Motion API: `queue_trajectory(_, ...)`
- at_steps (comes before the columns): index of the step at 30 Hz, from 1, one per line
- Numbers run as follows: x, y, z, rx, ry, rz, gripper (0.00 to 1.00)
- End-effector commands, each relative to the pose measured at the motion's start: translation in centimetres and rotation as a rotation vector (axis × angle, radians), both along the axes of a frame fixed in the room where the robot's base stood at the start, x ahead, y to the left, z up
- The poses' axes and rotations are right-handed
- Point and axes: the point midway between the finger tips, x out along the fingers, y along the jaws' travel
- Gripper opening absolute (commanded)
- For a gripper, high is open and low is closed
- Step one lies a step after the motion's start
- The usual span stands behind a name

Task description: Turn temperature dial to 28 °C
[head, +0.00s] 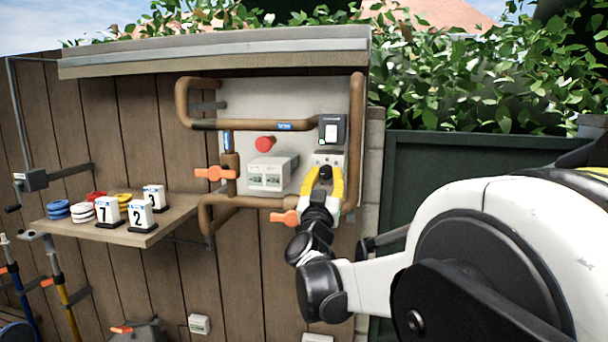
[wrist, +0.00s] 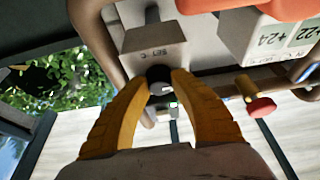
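The temperature dial (head: 326,172) is a small dark knob on a light grey box (head: 329,159) at the right of the wall panel. My gripper (head: 325,178) has yellow fingers, one on each side of the dial. In the wrist view both fingertips of my gripper (wrist: 163,76) touch or nearly touch the dial, and the fingers look closed on it. The dial's pointer and its set value cannot be read.
A white block (wrist: 275,35) with "+22" and "+24" shows beside the dial box. Brown pipes (head: 356,140), a dark device (head: 332,130), a red button (head: 264,144) and orange levers (head: 284,217) surround the dial. A shelf (head: 130,235) holds number cards, left.

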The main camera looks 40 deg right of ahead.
Motion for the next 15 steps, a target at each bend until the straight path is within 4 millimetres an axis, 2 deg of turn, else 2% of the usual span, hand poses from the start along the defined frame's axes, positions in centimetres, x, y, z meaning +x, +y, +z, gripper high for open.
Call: queue_trajectory(15, 0.08, 0.05, 0.02, 0.067, -0.081, -0.001, 0.00)
